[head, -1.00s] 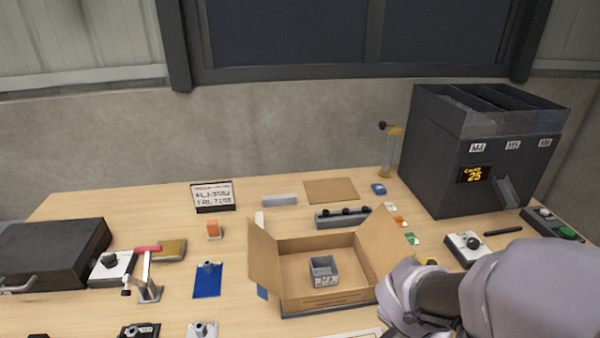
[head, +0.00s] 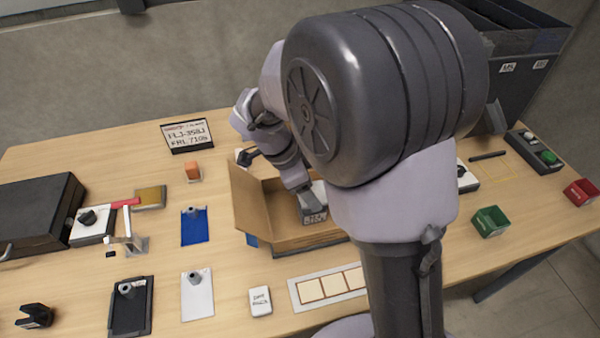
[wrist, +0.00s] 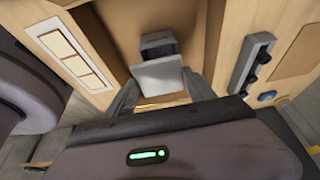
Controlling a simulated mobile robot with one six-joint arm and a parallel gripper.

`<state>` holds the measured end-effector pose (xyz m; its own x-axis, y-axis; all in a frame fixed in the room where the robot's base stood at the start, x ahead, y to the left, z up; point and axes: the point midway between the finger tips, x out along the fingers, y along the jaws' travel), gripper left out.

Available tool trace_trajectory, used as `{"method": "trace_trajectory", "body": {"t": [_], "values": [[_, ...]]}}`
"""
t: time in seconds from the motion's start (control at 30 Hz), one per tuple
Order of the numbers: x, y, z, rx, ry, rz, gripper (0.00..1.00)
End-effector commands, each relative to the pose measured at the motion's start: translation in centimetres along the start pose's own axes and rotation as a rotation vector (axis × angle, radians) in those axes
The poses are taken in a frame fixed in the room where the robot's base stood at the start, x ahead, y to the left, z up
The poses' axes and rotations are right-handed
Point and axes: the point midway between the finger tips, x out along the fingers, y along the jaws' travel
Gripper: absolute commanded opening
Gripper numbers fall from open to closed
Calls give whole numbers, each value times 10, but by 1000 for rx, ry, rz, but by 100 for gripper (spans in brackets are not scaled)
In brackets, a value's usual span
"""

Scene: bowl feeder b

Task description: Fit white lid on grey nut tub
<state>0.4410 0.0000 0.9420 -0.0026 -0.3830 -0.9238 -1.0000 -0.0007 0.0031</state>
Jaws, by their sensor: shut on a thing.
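The grey nut tub (head: 316,216) stands inside the open cardboard box, partly hidden by my arm in the head view. In the wrist view the tub (wrist: 157,42) shows just beyond the white lid (wrist: 158,74). My gripper (wrist: 162,82) is shut on the lid, one finger at each side of it. In the head view my gripper (head: 304,192) reaches down into the box at the tub. The lid overlaps part of the tub in the wrist view; whether they touch, I cannot tell.
The cardboard box (head: 259,205) has raised flaps around the tub. A blue mat (head: 193,232) and a white mat (head: 197,302) lie to its left. A card with several cream squares (head: 327,289) lies in front. A green bin (head: 490,221) and a red bin (head: 580,191) stand at right.

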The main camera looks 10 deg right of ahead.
Motion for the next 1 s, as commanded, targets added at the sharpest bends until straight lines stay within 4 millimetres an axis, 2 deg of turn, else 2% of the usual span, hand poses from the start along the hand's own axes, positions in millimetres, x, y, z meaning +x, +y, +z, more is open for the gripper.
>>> {"method": "trace_trajectory", "body": {"t": [0.1, 0.27, 0.33, 0.37, 0.6, 0.63, 0.7, 0.73, 1.0], "values": [[7, -7, 3, -1, 0, 1, 24], [35, -7, 14, -2, 0, 2, 24], [35, -7, 14, -1, 0, 0, 25], [34, -7, 14, -1, 0, 0, 18], [36, -7, 15, -1, 0, 0, 18], [35, -7, 14, -1, 0, 0, 68], [35, -7, 14, -1, 0, 0, 82], [35, -7, 14, -1, 0, 0, 84], [34, -6, 14, -1, 0, 0, 84]]}}
